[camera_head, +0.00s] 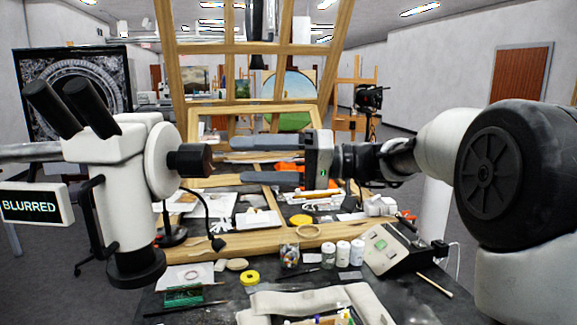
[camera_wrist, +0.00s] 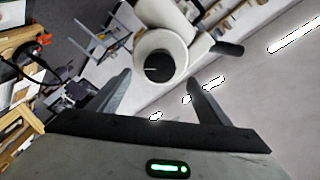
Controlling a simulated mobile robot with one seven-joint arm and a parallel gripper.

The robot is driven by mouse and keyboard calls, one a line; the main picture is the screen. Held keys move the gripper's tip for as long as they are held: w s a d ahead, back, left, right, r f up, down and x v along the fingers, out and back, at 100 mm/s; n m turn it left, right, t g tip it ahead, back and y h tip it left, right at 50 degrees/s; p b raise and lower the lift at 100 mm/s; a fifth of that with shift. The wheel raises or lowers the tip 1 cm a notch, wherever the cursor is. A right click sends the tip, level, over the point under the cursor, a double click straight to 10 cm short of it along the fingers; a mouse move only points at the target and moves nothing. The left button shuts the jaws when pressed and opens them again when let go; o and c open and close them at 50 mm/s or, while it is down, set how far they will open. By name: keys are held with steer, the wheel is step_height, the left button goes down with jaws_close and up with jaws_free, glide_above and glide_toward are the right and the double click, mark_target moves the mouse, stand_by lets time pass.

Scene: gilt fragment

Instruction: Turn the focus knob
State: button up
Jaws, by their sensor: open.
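The white microscope (camera_head: 112,185) with black eyepieces stands at the left in the head view. Its dark focus knob (camera_head: 190,160) sticks out to the right from a round white housing. My gripper (camera_head: 238,161) is open and empty, its two grey fingers pointing left at the knob, with a gap between fingertips and knob. In the wrist view, the knob's dark round face (camera_wrist: 158,68) with a short white mark lies ahead, between and beyond the fingertips of my gripper (camera_wrist: 160,76). A small screen (camera_head: 32,204) beside the microscope reads "BLURRED".
A wooden easel frame (camera_head: 275,248) stands behind the bench. A gooseneck lamp (camera_head: 207,222) is just right of the microscope. Small white jars (camera_head: 343,251), a glass jar (camera_head: 290,256), a control box (camera_head: 390,248) and padded rolls (camera_head: 310,300) lie below my gripper. The air around the knob looks clear.

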mark_target(208, 158)
steer(key=d, duration=0.7)
steer(key=shift+s+d, duration=0.15)
steer(key=shift+d, duration=0.05)
steer(key=shift+b, duration=0.4)
stand_by(1.0)
steer(key=a+n, duration=0.1)
steer(key=a, duration=0.5)
steer(key=a+n+b, duration=0.1)
steer(key=a, duration=0.5)
steer(key=w+a+n+b, duration=0.1)
steer(key=a, duration=0.5)
steer(key=shift+a+r+n, duration=0.2)
steer(key=shift+a+n, duration=0.05)
steer(key=shift+n, duration=0.05)
steer(key=shift+c, duration=0.4)
steer(key=c, duration=1)
